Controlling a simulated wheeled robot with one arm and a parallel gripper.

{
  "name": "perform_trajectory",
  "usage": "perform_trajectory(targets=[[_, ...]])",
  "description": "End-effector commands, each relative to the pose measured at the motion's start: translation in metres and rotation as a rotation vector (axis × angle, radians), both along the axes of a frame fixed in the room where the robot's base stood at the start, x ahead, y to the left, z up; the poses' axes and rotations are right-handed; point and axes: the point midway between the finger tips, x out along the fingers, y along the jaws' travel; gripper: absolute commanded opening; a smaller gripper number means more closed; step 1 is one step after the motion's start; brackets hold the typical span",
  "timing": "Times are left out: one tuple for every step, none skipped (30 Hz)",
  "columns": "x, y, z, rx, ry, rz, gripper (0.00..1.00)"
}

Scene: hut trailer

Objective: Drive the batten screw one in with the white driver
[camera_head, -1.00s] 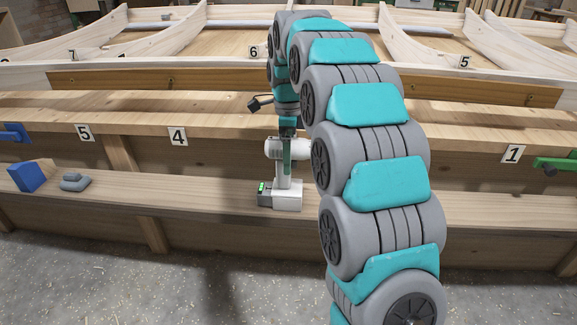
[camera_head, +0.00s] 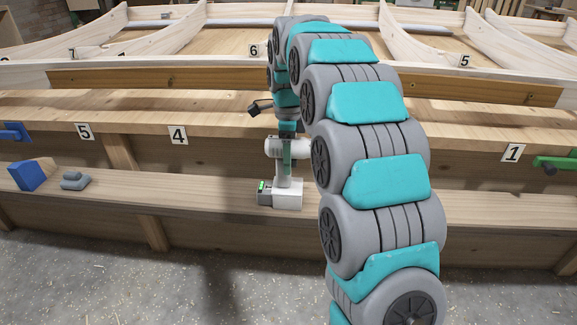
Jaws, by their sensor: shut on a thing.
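The white driver (camera_head: 283,194) stands upright on the lower wooden ledge, with a grey battery base and a small green light at its left. My gripper (camera_head: 286,160) reaches down from above and is shut on the driver's handle. A long brown batten (camera_head: 150,81) runs along the frame behind. Small dark screw spots show on it, one at the left and one at the right (camera_head: 529,98). I cannot tell which is screw one.
A blue block (camera_head: 29,176) and a grey stone-like object (camera_head: 74,181) lie on the ledge at left. A blue clamp (camera_head: 14,132) and a green clamp (camera_head: 556,163) grip the bench edge. Curved ribs rise behind.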

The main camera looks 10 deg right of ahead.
Motion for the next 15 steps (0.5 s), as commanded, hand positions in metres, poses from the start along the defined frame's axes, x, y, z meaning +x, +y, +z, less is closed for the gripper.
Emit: perform_trajectory(targets=[[-0.0001,-0.0001,0.0,0.0,0.0,0.0,0.22],[-0.0001,-0.0001,0.0,0.0,0.0,0.0,0.19],[-0.0001,-0.0001,0.0,0.0,0.0,0.0,0.14],[-0.0001,-0.0001,0.0,0.0,0.0,0.0,0.11],[-0.0001,-0.0001,0.0,0.0,0.0,0.0,0.08],[-0.0001,-0.0001,0.0,0.0,0.0,0.0,0.03],[-0.0001,-0.0001,0.0,0.0,0.0,0.0,0.0],[-0.0001,-0.0001,0.0,0.0,0.0,0.0,0.0],[-0.0001,-0.0001,0.0,0.0,0.0,0.0,0.0],[-0.0001,-0.0001,0.0,0.0,0.0,0.0,0.0],[-0.0001,-0.0001,0.0,0.0,0.0,0.0,0.0],[-0.0001,-0.0001,0.0,0.0,0.0,0.0,0.0],[-0.0001,-0.0001,0.0,0.0,0.0,0.0,0.0],[-0.0001,-0.0001,0.0,0.0,0.0,0.0,0.0],[-0.0001,-0.0001,0.0,0.0,0.0,0.0,0.0]])
